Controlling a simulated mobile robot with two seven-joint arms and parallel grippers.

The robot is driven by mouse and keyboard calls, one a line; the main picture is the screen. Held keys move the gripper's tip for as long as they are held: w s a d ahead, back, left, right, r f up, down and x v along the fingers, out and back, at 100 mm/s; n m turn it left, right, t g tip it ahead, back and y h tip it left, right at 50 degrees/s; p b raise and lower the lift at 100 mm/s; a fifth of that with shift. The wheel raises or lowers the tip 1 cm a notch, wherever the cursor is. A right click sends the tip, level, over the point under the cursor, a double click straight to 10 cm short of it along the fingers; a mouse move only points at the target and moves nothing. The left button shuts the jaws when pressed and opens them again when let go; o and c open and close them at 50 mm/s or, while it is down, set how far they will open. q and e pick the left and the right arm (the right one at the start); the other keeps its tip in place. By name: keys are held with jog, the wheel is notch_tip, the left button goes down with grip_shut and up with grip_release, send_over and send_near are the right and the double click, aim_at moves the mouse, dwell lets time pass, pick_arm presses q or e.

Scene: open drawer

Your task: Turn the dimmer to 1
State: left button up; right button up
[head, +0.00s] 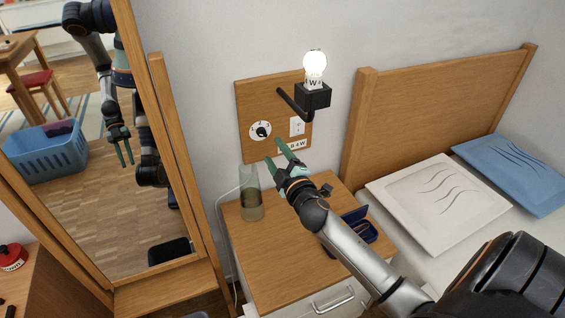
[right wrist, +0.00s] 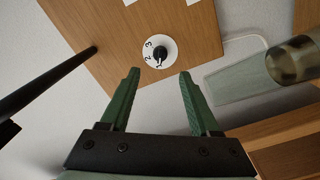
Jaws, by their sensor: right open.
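The dimmer (head: 260,131) is a round white dial with a black knob on a wooden wall panel (head: 247,98). It also shows in the right wrist view (right wrist: 158,52), with the digits 1, 2 and 3 visible; I cannot tell for certain where the knob points. A lit bulb (head: 314,66) sits in a black holder on the panel. My right gripper (head: 281,148) is open and empty, below and right of the dial in the head view. In the right wrist view its fingers (right wrist: 159,75) point toward the dial, with visible space between them.
A bedside table (head: 272,250) stands below the panel, with a glass vessel (head: 251,200) and an open blue case (head: 365,232) on it. A black bracket arm (head: 292,103) juts out beside the dial. A mirror (head: 120,220) on the left reflects an arm of mine.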

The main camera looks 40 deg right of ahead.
pick_arm(q)
jog(key=shift+w+d+r, duration=0.1)
jog(key=shift+w+r, duration=0.1)
pick_arm(e)
jog(key=v, duration=0.4)
jog(key=shift+s+a, duration=0.1)
jog(key=shift+s, duration=0.2)
jog(key=s+a+f+m+g+y, duration=0.6)
jog(key=s+a+f+g+y, duration=0.15)
jog(key=s+a+f, duration=1.3)
pick_arm(q)
jog(key=s+a+r+p, duration=0.1)
jog(key=a+r+p, duration=0.2)
jog(key=r+p, duration=0.9)
jog(key=shift+s+r+n+y+p, duration=0.15)
jog(key=shift+s+n+y+p, duration=0.2)
jog(key=shift+p, duration=1.9)
pick_arm(e)
notch_tip(320, 180, up, 12)
jog(key=s+d+m+h, duration=0.1)
jog(key=shift+s+d+r+g, duration=0.15)
jog(key=shift+s+d+g, duration=0.1)
jog(key=shift+s+g, duration=0.15)
